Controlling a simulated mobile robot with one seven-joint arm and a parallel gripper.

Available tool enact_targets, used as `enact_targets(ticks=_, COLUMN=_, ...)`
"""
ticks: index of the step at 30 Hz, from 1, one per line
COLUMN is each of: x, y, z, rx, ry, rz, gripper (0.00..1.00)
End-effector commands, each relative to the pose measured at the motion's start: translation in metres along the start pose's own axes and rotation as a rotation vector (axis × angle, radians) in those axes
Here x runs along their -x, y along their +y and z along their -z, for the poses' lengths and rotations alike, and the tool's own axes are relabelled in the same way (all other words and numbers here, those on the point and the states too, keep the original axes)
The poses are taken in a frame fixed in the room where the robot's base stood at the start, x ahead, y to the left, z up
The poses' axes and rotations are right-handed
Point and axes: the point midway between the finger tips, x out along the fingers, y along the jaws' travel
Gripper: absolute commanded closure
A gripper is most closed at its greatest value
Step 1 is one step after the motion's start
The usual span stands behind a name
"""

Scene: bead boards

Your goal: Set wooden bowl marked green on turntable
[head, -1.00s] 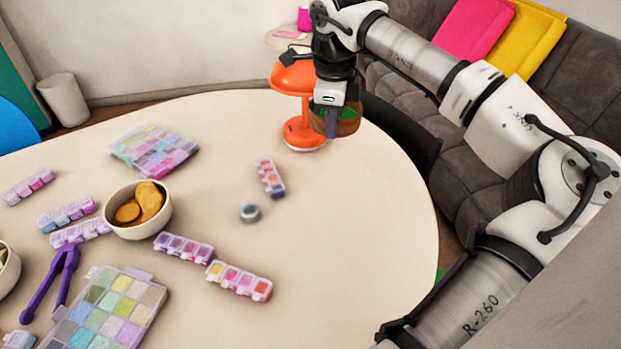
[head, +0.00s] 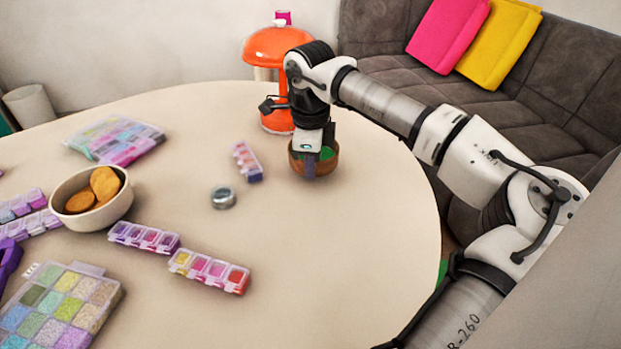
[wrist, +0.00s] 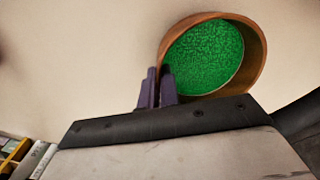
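The wooden bowl (head: 329,164) is brown with a green inside. It is on the right half of the table, in front of the orange lamp, and whether it touches the tabletop is hard to tell. In the wrist view the bowl (wrist: 257,65) shows its round rim and speckled green inside. My gripper (head: 311,170) is at the bowl's near left side. Its dark fingers (wrist: 158,85) are close together across the bowl's rim, shut on it. I cannot make out a turntable in these frames.
A small grey round tin (head: 223,198) and a bead strip (head: 247,162) lie left of the bowl. The orange lamp (head: 277,48) stands behind. A cream bowl of cookies (head: 68,186) and bead boxes (head: 60,310) fill the left. The front right tabletop is clear.

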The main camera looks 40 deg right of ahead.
Motion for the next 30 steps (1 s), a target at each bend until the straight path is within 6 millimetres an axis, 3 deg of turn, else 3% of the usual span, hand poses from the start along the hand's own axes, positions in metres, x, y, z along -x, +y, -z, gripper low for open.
enact_targets(ticks=2, x=-0.0156, y=0.0009, z=0.0, rx=0.0, ry=0.0, rz=0.0, gripper=1.0)
enact_targets(ticks=14, x=-0.0185, y=0.0009, z=0.0, rx=0.0, ry=0.0, rz=0.001, gripper=1.0)
enact_targets(ticks=20, x=-0.018, y=0.0009, z=-0.0001, rx=0.0, ry=0.0, rz=0.0, gripper=0.75)
enact_targets(ticks=30, x=-0.0131, y=0.0006, z=-0.0001, rx=0.0, ry=0.0, rz=0.001, gripper=0.75)
